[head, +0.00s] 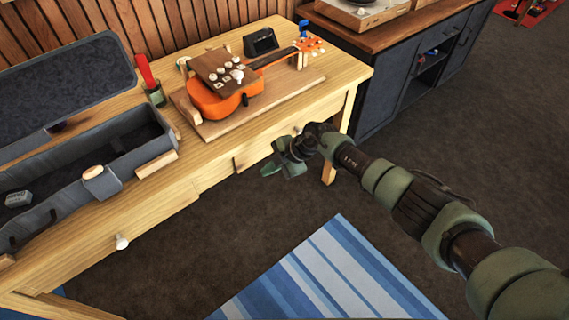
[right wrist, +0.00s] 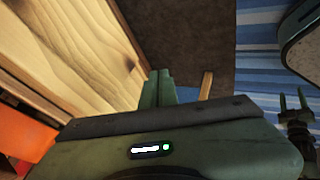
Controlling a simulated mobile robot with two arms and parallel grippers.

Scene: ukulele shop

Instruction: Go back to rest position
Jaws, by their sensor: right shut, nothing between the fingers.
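My right gripper (head: 284,160) is in front of the wooden workbench's right part, near its front edge. Its arm comes in from the lower right. In the right wrist view the two green fingers (right wrist: 158,88) are together with nothing between them. My left gripper does not show in the head view. An orange ukulele (head: 212,104) lies on a wooden board on the bench, with a brown plate holding several pale knobs on its body. The right gripper is apart from it.
An open grey case (head: 150,141) sits on the bench (head: 200,178) at left, beside a cup with a red-handled tool (head: 150,80). A dark cabinet (head: 385,98) stands at the back right. A blue striped rug (head: 335,275) lies on clear dark floor in front.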

